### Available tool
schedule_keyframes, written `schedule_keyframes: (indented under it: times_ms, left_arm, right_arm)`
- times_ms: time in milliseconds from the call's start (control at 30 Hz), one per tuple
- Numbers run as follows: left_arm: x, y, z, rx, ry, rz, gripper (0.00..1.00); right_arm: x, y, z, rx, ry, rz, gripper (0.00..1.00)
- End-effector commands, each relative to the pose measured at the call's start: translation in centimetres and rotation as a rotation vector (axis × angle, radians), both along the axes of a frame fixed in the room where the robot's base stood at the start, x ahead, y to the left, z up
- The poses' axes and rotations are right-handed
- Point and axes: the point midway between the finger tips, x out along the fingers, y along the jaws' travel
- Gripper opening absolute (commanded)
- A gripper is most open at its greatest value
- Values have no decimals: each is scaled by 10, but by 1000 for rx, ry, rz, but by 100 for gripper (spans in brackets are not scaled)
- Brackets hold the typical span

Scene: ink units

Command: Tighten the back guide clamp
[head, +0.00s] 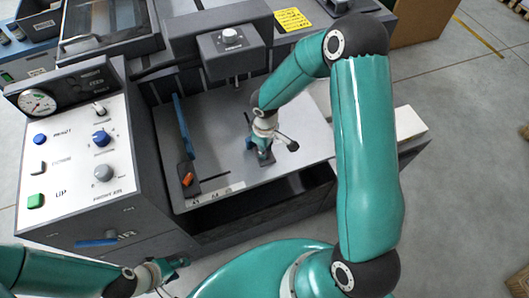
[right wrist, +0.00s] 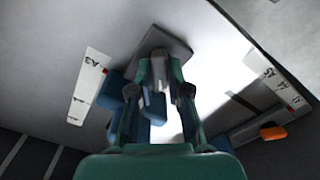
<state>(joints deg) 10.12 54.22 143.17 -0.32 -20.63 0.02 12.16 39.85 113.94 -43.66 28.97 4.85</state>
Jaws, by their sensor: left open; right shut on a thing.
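My right gripper (head: 259,146) reaches down to the grey table bed from the upper right. In the right wrist view its fingers (right wrist: 160,80) are shut on a small grey part, which I take to be the back guide clamp (right wrist: 159,68). A dark grey plate (right wrist: 165,42) lies just beyond the fingertips. Blue pieces show beside and behind the fingers, partly hidden by them. In the head view the gripper covers most of the clamp, so its tightness cannot be seen. My left gripper (head: 163,272) is open and empty at the lower left, in front of the machine.
The control panel (head: 75,160) with knobs and a gauge is further left. A grey box with a knob (head: 235,50) overhangs the bed's back.

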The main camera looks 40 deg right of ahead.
Motion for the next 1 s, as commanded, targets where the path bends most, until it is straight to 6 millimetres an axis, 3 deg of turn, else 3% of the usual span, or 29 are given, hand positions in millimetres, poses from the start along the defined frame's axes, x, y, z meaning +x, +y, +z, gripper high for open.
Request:
schedule_keyframes:
  times_ms: [33, 400, 1000]
  left_arm:
    - [0, 0, -15, 0, 0, 0, 42]
    - [0, 0, -72, 0, 0, 0, 42]
    - [0, 0, -139, 0, 0, 0, 42]
  right_arm:
    - [1, -1, -6, -2, -3, -36, 0]
    - [1, -1, -7, -1, -4, -375, 0]
    - [1, 0, -4, 1, -3, -945, 0]
